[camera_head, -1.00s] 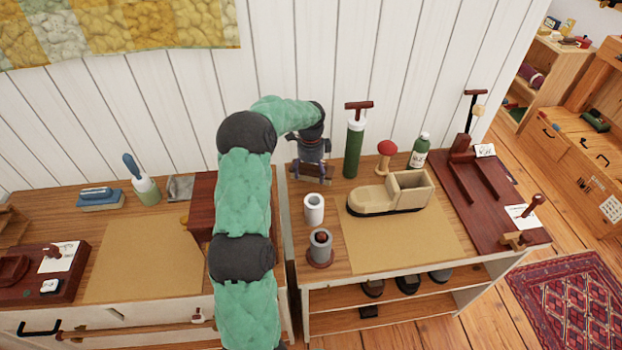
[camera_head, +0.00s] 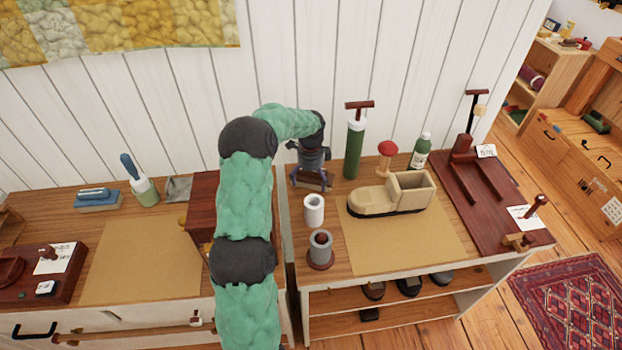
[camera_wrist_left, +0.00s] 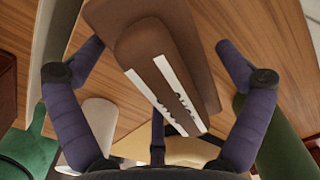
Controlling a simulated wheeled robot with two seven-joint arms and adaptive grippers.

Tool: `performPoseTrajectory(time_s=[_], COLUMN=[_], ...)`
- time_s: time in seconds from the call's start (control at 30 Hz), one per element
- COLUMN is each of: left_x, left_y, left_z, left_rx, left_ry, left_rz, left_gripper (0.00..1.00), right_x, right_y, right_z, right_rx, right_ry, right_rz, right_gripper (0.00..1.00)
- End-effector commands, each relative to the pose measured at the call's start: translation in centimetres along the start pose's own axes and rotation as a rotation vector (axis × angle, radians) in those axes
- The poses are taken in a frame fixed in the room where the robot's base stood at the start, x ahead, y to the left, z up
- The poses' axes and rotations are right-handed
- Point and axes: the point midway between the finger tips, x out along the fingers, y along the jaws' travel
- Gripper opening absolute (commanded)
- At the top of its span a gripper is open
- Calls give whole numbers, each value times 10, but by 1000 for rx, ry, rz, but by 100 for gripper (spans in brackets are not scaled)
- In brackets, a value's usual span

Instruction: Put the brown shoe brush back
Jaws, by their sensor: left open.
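The brown shoe brush (camera_wrist_left: 160,50) lies between the spread fingers of my left gripper in the left wrist view. It has a dark brown body and white strips with dark lettering, and wood-grained surface shows beyond it. My left gripper (camera_head: 311,182) is open at the back left of the right-hand bench, with a finger on each side of the brush. In the wrist view the fingers (camera_wrist_left: 158,82) stand apart from the brush's sides. In the head view the gripper largely hides the brush. My right gripper is not in view.
A green pump (camera_head: 354,150) stands close right of my left gripper. A white cup (camera_head: 314,209) and a grey cylinder (camera_head: 320,247) stand in front. A dark red box (camera_head: 203,195) is left.

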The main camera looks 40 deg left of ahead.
Motion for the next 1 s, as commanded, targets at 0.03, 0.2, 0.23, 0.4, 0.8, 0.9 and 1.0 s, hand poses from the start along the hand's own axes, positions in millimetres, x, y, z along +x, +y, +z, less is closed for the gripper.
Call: performPoseTrajectory(time_s=[0.03,0.2,0.23,0.4,0.8,0.9,1.0], left_x=[-1,-15,-20,-54,-116,-122,-123], left_y=[0,-1,-1,-1,0,0,0], left_z=[0,0,0,0,0,0,0], left_rx=[0,0,0,0,0,0,0], left_ry=[0,0,0,1,0,0,0], left_rz=[0,-3,-3,-4,-1,0,0], left_gripper=[100,100,100,100,100,100,100], right_x=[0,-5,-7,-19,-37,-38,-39], right_y=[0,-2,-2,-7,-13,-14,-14], right_z=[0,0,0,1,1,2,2], right_rx=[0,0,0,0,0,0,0], right_ry=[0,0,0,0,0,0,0], right_rz=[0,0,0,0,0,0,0], right_gripper=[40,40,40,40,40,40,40])
